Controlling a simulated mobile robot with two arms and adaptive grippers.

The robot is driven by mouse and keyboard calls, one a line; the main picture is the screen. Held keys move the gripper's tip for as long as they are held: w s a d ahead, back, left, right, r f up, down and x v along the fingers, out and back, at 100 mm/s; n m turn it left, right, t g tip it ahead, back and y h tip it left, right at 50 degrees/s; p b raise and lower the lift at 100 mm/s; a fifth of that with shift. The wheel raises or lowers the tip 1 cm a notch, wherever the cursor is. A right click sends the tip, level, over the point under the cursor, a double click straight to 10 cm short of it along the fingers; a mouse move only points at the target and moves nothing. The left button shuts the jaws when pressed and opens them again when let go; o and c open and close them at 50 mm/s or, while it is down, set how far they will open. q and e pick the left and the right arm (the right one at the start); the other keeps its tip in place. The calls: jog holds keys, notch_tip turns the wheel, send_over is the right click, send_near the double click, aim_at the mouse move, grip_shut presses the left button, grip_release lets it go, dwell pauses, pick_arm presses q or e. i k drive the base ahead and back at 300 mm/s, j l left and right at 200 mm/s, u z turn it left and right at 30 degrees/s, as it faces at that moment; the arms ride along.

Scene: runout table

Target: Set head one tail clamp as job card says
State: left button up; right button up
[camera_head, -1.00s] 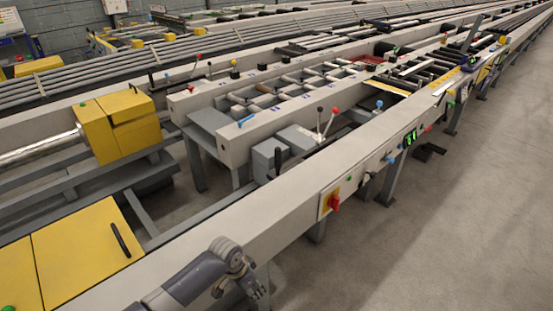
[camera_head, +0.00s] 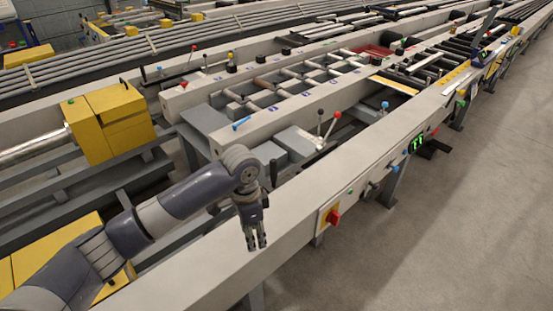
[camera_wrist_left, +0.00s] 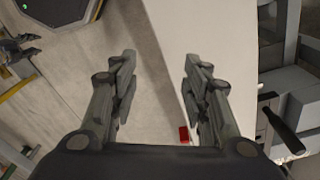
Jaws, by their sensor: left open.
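My left gripper (camera_head: 256,246) is open and empty over the near grey beam (camera_head: 290,228); in the left wrist view its fingers (camera_wrist_left: 158,70) stand apart above the beam edge. A black-handled lever (camera_head: 273,172) stands behind the beam beside grey blocks (camera_head: 268,152); it also shows at the right of the left wrist view (camera_wrist_left: 283,131). Further back are a red-knobbed lever (camera_head: 337,115) and a black-knobbed one (camera_head: 318,113). I cannot tell which part is the tail clamp, and no job card is readable. Dark fingers, possibly my right gripper (camera_wrist_left: 20,46), show at the left wrist view's upper left.
A red rotary switch (camera_head: 333,217) on a yellow plate projects from the beam's floor side, near my left gripper. Green displays (camera_head: 417,144) and knobs line the beam further along. A yellow housing (camera_head: 110,120) stands at left. The floor (camera_head: 460,230) at right is clear.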

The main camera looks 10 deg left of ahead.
aim_at(292, 150)
jog(key=i, duration=1.1)
